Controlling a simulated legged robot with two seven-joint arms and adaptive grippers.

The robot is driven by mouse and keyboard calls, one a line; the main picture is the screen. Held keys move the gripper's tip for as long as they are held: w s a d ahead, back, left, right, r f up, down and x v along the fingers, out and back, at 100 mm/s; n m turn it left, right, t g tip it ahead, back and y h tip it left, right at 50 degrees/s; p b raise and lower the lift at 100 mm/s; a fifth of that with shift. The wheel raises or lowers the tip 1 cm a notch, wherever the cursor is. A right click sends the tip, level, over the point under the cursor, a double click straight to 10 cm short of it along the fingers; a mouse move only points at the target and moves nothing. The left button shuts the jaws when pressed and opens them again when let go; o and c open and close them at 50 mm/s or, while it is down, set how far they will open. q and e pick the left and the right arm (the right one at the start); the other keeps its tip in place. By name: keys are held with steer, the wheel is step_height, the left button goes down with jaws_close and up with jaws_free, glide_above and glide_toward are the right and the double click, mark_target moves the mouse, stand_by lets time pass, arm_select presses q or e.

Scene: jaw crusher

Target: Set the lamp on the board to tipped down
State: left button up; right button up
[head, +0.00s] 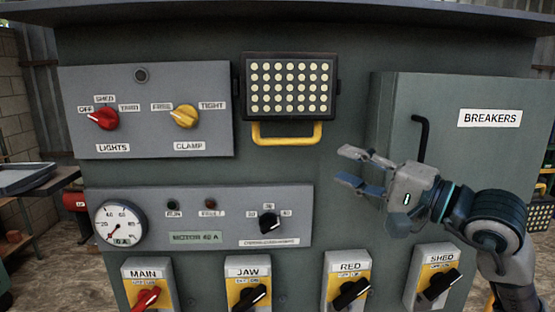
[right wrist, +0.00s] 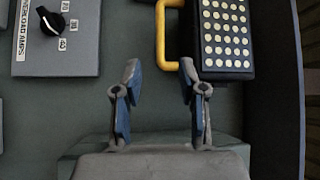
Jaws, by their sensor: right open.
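The lamp (head: 289,88) is a dark rectangular panel with rows of pale round lights, mounted at the top middle of the grey board (head: 345,205). It faces straight out, and a yellow handle (head: 287,134) hangs along its lower edge. My right gripper (head: 346,167) is open and empty, to the lower right of the handle and apart from it in the head view. In the right wrist view the lamp (right wrist: 227,38) and the yellow handle (right wrist: 163,40) lie beyond the open fingers (right wrist: 160,78). My left gripper is not in view.
Left of the lamp is a panel with a red lights knob (head: 105,118) and a yellow clamp knob (head: 185,116). Below are a gauge (head: 120,224), a black knob (head: 269,222) and a row of switches (head: 348,290). The breakers cabinet (head: 465,150) with its black handle (head: 421,138) projects on the right.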

mark_target(287, 143)
steer(key=p+x, duration=0.3)
steer(key=x, duration=1.1)
steer(key=shift+a+r+p, duration=0.1)
steer(key=shift+a+p, duration=0.1)
steer(key=shift+p, duration=0.1)
steer(key=shift+w+a, duration=0.35)
steer(key=shift+w, duration=0.05)
steer(key=shift+d, duration=0.15)
jaws_close()
